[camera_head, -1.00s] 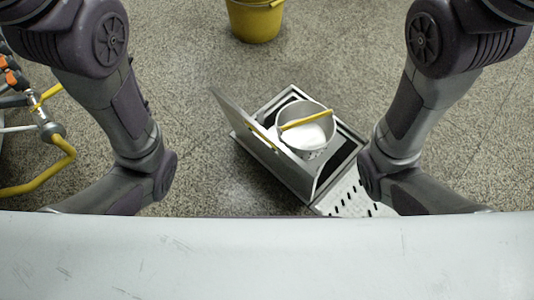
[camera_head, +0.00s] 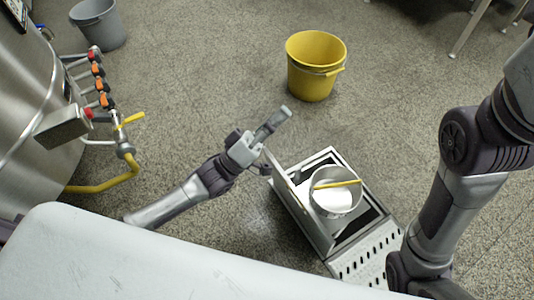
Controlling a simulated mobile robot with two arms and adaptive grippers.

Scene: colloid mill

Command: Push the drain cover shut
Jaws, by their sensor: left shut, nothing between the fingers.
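The drain cover (camera_head: 302,216) is a grey metal plate that stands raised along the left side of the square floor drain (camera_head: 376,214). The drain is open, and a round metal basket (camera_head: 334,205) with a yellow handle (camera_head: 338,184) and white inside sits in it. My left gripper (camera_head: 284,113) is shut and empty. In the picture it lies just above the cover's upper left corner; I cannot tell whether it touches the cover. My right arm comes down on the right, and its gripper is out of view.
A yellow bucket (camera_head: 314,70) stands on the floor beyond the drain. A steel tank (camera_head: 35,100) with valves and a yellow hose (camera_head: 105,184) is at the left, with a grey bucket (camera_head: 98,25) behind. A slotted channel grate (camera_head: 366,262) runs from the drain. The floor between is clear.

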